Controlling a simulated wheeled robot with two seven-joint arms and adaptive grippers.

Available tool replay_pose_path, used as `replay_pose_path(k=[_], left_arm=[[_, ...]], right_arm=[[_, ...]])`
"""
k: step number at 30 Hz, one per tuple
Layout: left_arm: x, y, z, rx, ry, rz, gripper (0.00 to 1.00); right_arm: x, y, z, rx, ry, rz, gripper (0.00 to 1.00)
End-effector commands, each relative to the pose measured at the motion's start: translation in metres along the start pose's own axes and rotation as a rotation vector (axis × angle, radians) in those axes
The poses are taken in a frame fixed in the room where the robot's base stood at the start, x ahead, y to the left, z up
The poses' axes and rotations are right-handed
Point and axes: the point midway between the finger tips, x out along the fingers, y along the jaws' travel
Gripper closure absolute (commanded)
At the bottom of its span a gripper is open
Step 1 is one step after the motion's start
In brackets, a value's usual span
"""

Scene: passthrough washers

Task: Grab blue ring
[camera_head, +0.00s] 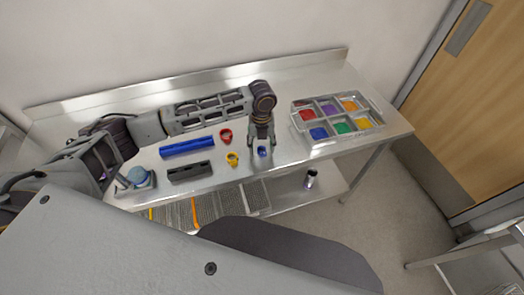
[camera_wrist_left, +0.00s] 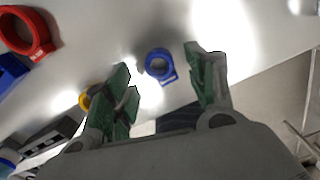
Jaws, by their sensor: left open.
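The blue ring (camera_head: 262,151) lies on the metal table near its front edge. It also shows in the left wrist view (camera_wrist_left: 158,64), flat on the table with a small tab toward the lower right. My left gripper (camera_head: 261,146) is over the blue ring, fingers pointing down. In the left wrist view the open green-padded fingers (camera_wrist_left: 165,85) are spread with the ring showing in the gap between them, and nothing is held. Whether the fingertips are at the ring's height I cannot tell. My right gripper is not in view.
A red ring (camera_head: 225,136) and a yellow ring (camera_head: 232,158) lie left of the blue one. A blue bar (camera_head: 187,147) and a dark block (camera_head: 190,172) lie farther left. A compartmented tray (camera_head: 297,125) with coloured parts stands at right. A lower shelf (camera_head: 285,193) runs underneath.

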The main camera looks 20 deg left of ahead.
Motion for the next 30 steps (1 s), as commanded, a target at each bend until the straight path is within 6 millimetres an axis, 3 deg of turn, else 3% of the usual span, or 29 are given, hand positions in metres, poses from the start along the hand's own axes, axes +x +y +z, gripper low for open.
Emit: replay_pose_path(k=[7,22,30], left_arm=[[0.021,0.0,0.0,0.002,0.0,0.0,0.44],[0.023,0.0,0.0,0.002,-0.001,0.0,0.44],[0.023,0.0,0.0,0.001,-0.001,0.0,0.77]], right_arm=[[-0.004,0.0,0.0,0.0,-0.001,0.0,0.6],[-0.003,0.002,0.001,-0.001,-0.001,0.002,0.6],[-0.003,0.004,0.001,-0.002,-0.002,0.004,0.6]])
